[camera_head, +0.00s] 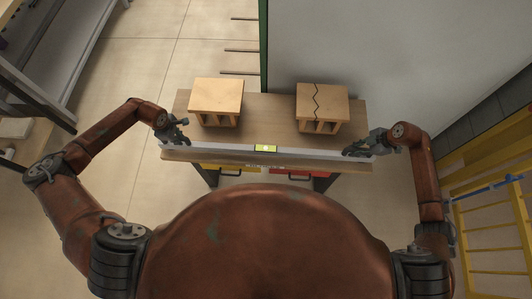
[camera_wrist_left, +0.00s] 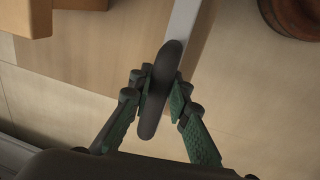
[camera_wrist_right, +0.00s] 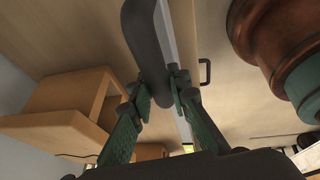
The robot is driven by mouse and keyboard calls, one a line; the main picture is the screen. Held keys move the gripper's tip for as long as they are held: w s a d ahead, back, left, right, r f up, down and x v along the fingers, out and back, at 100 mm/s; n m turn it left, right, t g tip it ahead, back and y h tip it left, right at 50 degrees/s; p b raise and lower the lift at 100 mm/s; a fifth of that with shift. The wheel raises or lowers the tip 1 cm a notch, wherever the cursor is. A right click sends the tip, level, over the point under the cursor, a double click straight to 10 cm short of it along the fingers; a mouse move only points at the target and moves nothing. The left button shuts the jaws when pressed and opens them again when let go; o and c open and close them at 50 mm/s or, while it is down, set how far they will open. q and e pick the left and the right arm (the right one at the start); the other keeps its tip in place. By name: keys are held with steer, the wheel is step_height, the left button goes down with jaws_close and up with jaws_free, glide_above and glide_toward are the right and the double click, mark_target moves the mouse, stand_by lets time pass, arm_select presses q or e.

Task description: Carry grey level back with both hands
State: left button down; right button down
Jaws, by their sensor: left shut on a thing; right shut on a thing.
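The grey level (camera_head: 225,151) is a long bar with a yellow-green vial at its middle. It lies crosswise along the bench's front edge in the head view. My left gripper (camera_head: 178,138) is shut on its left end; the left wrist view shows the fingers (camera_wrist_left: 157,98) around a dark end piece. The bar looks about level. I cannot tell whether it touches the bench top.
The wooden bench (camera_head: 262,112) carries a whole hollow brick (camera_head: 217,95) at left and a hollow brick with a zigzag crack (camera_head: 322,100) at right, both behind the level. Bare top lies between them. A grey wall (camera_head: 400,50) stands behind at right; yellow racks (camera_head: 490,225) stand far right.

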arm_select(q)
steer(key=shift+f+b, duration=0.6)
steer(key=shift+f, duration=0.15)
arm_select(e)
steer(key=shift+f, duration=0.75)
arm_select(q)
steer(key=c, duration=2.3)
jaws_free()
steer(key=shift+f, duration=0.25)
arm_select(e)
steer(key=c, duration=2.3)
jaws_free()
steer(key=shift+f, duration=0.25)
arm_select(q)
steer(key=shift+o, duration=0.9)
steer(key=shift+s+r, duration=0.1)
steer(key=shift+r, duration=0.05)
arm_select(e)
steer(key=shift+o, duration=0.9)
steer(key=shift+s+r, duration=0.1)
steer(key=shift+r, duration=0.05)
arm_select(q)
steer(key=o, duration=0.3)
arm_select(e)
steer(key=o, duration=0.3)
